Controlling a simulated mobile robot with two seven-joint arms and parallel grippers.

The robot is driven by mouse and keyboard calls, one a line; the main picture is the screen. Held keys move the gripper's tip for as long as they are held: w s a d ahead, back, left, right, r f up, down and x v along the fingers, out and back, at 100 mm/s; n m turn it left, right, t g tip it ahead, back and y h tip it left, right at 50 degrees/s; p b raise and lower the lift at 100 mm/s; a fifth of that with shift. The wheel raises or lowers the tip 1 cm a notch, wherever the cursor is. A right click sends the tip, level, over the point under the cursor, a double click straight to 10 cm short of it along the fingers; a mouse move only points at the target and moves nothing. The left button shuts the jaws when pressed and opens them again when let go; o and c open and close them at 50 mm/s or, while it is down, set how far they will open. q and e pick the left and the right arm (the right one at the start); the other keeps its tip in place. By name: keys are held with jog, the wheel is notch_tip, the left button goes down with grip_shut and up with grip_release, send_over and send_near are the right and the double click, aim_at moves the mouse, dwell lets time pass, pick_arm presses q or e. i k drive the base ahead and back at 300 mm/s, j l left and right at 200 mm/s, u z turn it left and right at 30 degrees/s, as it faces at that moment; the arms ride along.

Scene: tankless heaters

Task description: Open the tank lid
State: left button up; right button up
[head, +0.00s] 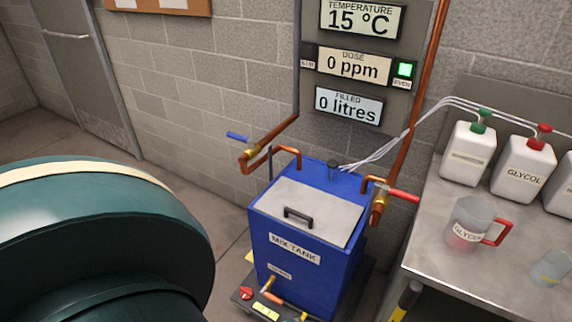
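A black bar handle (299,216) sits near the lid's front edge. Neither of my grippers is in view, so nothing is seen touching the lid or handle.
Copper pipes with a blue lever (238,137) and a red lever (404,195) flank the tank. At right, a metal bench (470,275) holds white jugs (467,155) and a red-handled pitcher (469,222). The lower left is blocked close up.

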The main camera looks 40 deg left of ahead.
aim_at(331, 219)
jog(key=j, duration=1.05)
jog(key=i+j, duration=0.3)
jog(key=i, duration=0.1)
